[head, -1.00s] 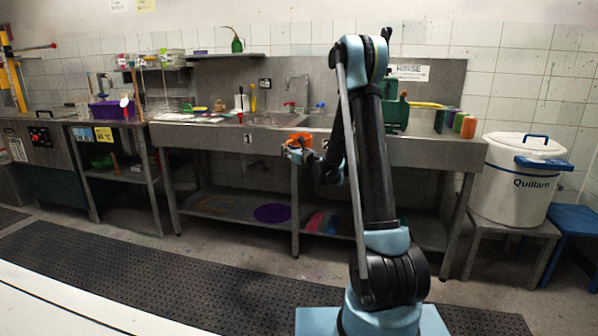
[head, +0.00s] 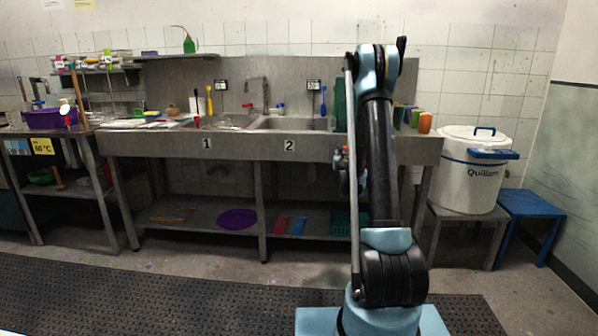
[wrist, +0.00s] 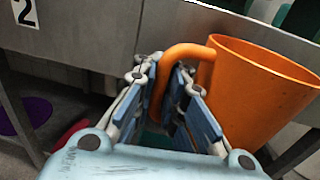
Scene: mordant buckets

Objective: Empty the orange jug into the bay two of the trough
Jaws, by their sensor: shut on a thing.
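The orange jug (wrist: 255,98) fills the right of the wrist view, its open rim facing up. I see its inner wall but no contents. My gripper (wrist: 172,98) is shut on the jug's handle (wrist: 188,52). In the head view my gripper (head: 342,160) is mostly hidden behind my arm, in front of the steel trough (head: 240,146) and to the right of the 2 label. Bay two (head: 290,124) is the basin above the 2 label (head: 289,145); the label also shows at the upper left of the wrist view (wrist: 25,12).
Bay one (head: 222,122) lies left of bay two, with a tap (head: 264,90) behind. A white Quillam bin (head: 474,170) stands further right. A dark mat (head: 170,290) covers the floor in front.

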